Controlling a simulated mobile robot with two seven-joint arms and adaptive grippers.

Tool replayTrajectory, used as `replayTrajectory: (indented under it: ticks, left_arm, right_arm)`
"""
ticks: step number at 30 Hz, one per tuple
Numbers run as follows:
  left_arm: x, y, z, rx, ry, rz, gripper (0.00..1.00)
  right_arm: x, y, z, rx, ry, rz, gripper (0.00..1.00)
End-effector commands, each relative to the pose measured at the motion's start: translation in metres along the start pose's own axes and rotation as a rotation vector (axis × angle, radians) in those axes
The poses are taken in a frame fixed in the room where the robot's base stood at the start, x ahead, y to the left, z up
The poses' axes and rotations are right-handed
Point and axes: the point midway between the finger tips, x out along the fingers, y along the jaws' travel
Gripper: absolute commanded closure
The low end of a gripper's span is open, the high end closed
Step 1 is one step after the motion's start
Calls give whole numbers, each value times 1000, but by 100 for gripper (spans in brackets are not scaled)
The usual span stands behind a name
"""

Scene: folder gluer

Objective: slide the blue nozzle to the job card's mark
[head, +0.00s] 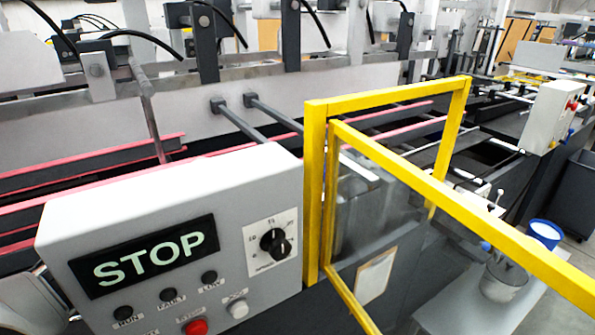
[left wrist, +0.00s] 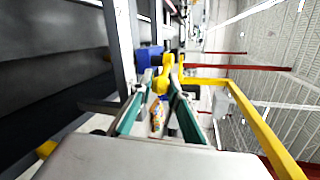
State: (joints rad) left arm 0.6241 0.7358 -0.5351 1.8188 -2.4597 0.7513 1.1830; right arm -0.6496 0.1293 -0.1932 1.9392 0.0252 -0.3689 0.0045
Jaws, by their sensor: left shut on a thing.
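My left gripper (left wrist: 164,80) shows in the left wrist view, its two teal-edged fingers closed on a yellow part between their tips. This part looks to belong to the yellow guard (left wrist: 255,120). A small blue block (left wrist: 150,57) shows just beyond the tips, apart from them as far as I can tell; I cannot tell if it is the blue nozzle. In the head view neither gripper shows. A pale card on a board (head: 375,275) hangs behind the guard's clear panel; its writing is too small to read, and no mark can be made out.
The guard's yellow frame (head: 315,190) has a leaf reaching toward the lower right. A grey control box (head: 180,235) with a STOP display stands at the front left. A blue-topped tub (head: 545,232) and a grey bucket (head: 503,280) are at the right.

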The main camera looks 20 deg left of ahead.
Motion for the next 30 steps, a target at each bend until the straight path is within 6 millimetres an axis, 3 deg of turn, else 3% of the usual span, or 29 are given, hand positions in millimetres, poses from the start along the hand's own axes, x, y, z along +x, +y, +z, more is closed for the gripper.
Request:
replayTrajectory:
  ticks: [2, 3, 5, 17, 23, 30]
  left_arm:
    - [0, 3, 0, -2, 1, 6, 100]
    - [0, 3, 0, -2, 1, 6, 76]
    - [0, 3, 0, -2, 1, 5, 66]
    - [-4, 1, 0, -1, 0, 2, 66]
    - [-34, 2, 0, 2, -1, 4, 66]
    - [-84, 3, 0, 0, 0, 6, 66]
  right_arm:
    - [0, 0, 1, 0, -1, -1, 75]
    - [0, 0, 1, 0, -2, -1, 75]
    - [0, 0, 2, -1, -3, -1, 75]
    - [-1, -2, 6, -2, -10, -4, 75]
    - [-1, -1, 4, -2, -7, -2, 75]
    - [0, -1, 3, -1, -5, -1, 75]
